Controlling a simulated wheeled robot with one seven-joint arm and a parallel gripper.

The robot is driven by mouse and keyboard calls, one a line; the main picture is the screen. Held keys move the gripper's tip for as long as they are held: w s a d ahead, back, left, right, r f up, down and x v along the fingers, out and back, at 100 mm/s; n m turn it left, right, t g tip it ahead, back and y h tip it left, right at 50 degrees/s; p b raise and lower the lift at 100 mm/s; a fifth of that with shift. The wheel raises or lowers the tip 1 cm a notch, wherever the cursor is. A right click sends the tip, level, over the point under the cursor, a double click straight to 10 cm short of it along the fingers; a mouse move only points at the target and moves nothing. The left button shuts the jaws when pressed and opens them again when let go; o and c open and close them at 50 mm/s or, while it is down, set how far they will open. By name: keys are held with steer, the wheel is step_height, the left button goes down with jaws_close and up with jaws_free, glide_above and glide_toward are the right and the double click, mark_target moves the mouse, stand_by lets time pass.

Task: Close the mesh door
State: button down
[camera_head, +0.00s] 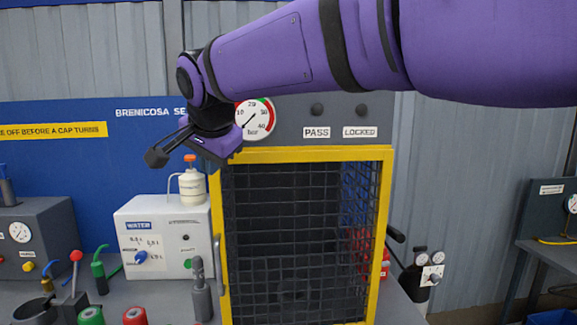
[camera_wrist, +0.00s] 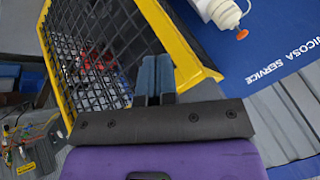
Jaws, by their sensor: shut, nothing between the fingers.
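The mesh door (camera_head: 300,215) has a yellow frame and dark wire mesh, and stands upright across the cabinet front in the head view. A grey upright handle (camera_head: 218,265) is on its left edge. I cannot tell whether the door sits flush with the cabinet. My gripper (camera_head: 157,157) is shut and empty, up and left of the door's top left corner, apart from the handle. In the wrist view, the closed fingers (camera_wrist: 157,65) show in front of the yellow frame (camera_wrist: 170,35), with mesh to the left; contact cannot be told.
A white bottle with an orange cap (camera_head: 193,186) stands on a white water unit (camera_head: 162,240) left of the door. A grey cylinder (camera_head: 202,295) stands near the handle. The cabinet top panel (camera_head: 330,110) carries a gauge. Red extinguisher parts show behind the mesh at right.

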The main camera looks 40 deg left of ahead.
steer(key=s+r, duration=0.5)
steer(key=r, duration=0.1)
steer(key=w+d+r+t+h, duration=0.1)
steer(key=w+d+r, duration=0.1)
steer(key=w+d, duration=0.7)
steer(key=w+d+r+h, duration=0.1)
steer(key=w+d+r, duration=0.1)
steer(key=w+d, duration=0.7)
steer(key=w+d+t+h, duration=0.1)
steer(key=w+d, duration=0.2)
steer(key=d, duration=1.9)
steer(key=s+d+f+m+h, duration=0.1)
steer(key=s+d+f, duration=0.15)
steer(key=d, duration=0.95)
steer(key=s+d+f+m+h, duration=0.1)
steer(key=s+d+f, duration=0.15)
steer(key=d, duration=0.85)
steer(key=s+d+f+m+h, duration=0.1)
steer(key=s+d+f, duration=1.1)
steer(key=d, duration=0.2)
steer(key=shift+s+d+f, duration=0.15)
steer(key=shift+d+f, duration=0.1)
